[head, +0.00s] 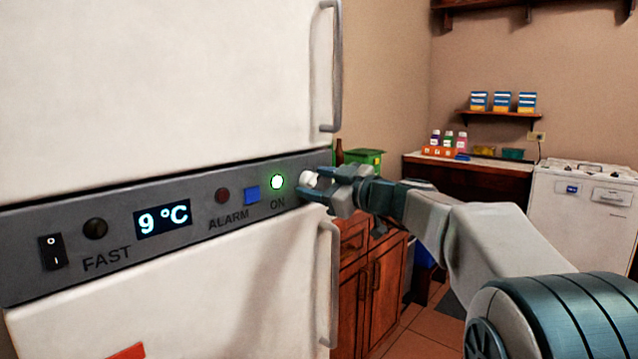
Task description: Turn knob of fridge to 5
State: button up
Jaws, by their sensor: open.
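The white fridge (150,90) fills the left of the head view, with a grey control panel (100,220) across its middle. The panel display (162,219) reads 9 °C. A small white knob (309,179) sits at the panel's right end, beside the lit green ON light (277,180). My gripper (312,184) is at the knob, with one finger above and one below it. The fingers are apart; whether they touch the knob cannot be told. Any marks on the knob are too small to read.
An upper door handle (333,70) and a lower door handle (330,285) stick out near my gripper, above and below it. The panel also has a rocker switch (53,251) and a blue button (252,194). Wooden cabinets (370,285) stand behind my arm.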

jog(key=c, duration=1)
jog(key=shift+f+b, duration=0.15)
jog(key=shift+b, duration=0.25)
